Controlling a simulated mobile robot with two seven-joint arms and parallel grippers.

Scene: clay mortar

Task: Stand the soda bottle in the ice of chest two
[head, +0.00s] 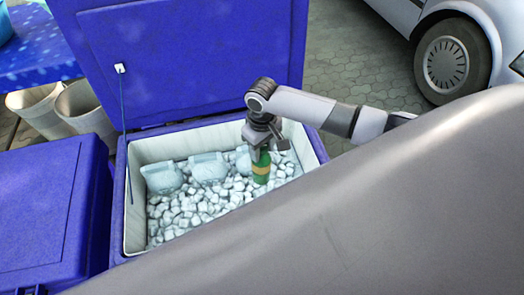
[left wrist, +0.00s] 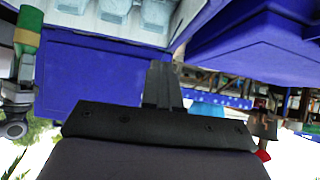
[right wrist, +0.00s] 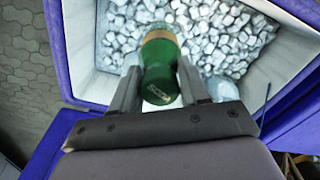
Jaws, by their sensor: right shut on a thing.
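The green soda bottle (head: 261,167) is in my right gripper (head: 262,146), which is shut on it from above, over the right part of the open blue chest (head: 118,215). The bottle looks roughly upright, and I cannot tell whether its base touches the ice (head: 200,208). In the right wrist view the bottle (right wrist: 160,72) sits between both fingers (right wrist: 160,88) with ice beyond it. The bottle also shows at the left edge of the left wrist view (left wrist: 28,28). My left gripper (left wrist: 162,85) has its fingers together and empty; it is outside the head view.
Several pale bags (head: 208,168) lie along the back of the ice. The chest's lid (head: 190,55) stands open behind, with a cord at its left. A closed blue chest (head: 45,210) stands to the left. A vehicle wheel (head: 446,62) is at the back right.

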